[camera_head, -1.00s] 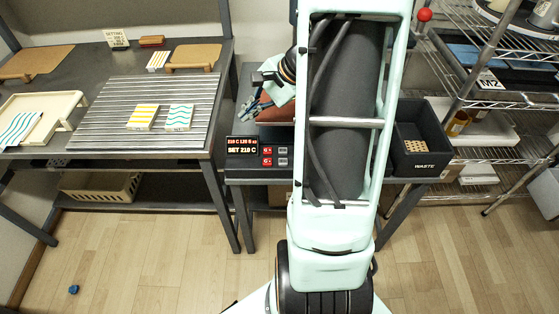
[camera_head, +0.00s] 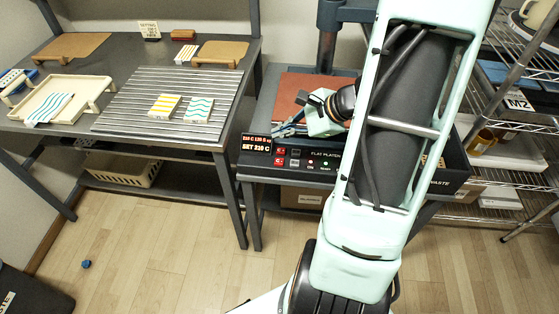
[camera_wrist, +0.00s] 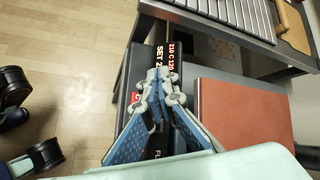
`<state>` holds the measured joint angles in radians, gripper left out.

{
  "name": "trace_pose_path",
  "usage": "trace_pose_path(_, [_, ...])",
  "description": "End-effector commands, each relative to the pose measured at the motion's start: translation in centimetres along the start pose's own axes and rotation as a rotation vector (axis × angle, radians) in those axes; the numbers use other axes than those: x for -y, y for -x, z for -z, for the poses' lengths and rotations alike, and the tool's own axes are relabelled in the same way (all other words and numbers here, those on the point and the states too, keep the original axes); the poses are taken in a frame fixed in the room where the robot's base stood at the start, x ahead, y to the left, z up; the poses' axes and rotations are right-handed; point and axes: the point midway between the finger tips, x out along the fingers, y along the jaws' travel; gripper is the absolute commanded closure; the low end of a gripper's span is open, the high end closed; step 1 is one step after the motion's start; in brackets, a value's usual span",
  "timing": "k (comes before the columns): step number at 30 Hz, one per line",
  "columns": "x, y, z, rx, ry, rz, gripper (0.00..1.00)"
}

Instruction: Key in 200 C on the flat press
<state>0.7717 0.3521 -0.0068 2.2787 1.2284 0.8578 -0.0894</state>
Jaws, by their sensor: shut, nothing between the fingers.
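The flat press has a black front panel (camera_head: 325,156) lettered FLAT PLATEN and a red-brown platen (camera_head: 298,97); the platen also shows in the wrist view (camera_wrist: 245,125). Its display (camera_head: 256,144) reads SET 210 C, with a smaller line above that appears to read 210 C 120 S. My gripper (camera_head: 276,132) is shut and empty just above the panel, near the display and keys. In the wrist view its fingertips (camera_wrist: 160,76) cover part of the panel. I cannot tell whether they touch.
A ribbed rack (camera_head: 165,105) with striped pieces and a cream tray (camera_head: 60,100) stand on the left table. A wire shelf (camera_head: 515,130) stands farther right.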

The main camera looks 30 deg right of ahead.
Motion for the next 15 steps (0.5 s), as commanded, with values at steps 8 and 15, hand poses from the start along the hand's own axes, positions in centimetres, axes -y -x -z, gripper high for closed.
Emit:
trace_pose_path(8, [-1.2, -1.7, 1.3, 0.0, -0.001, 0.0, 1.0])
trace_pose_path(15, [-3.1, -4.2, 3.1, -0.001, -0.001, -0.001, 1.0])
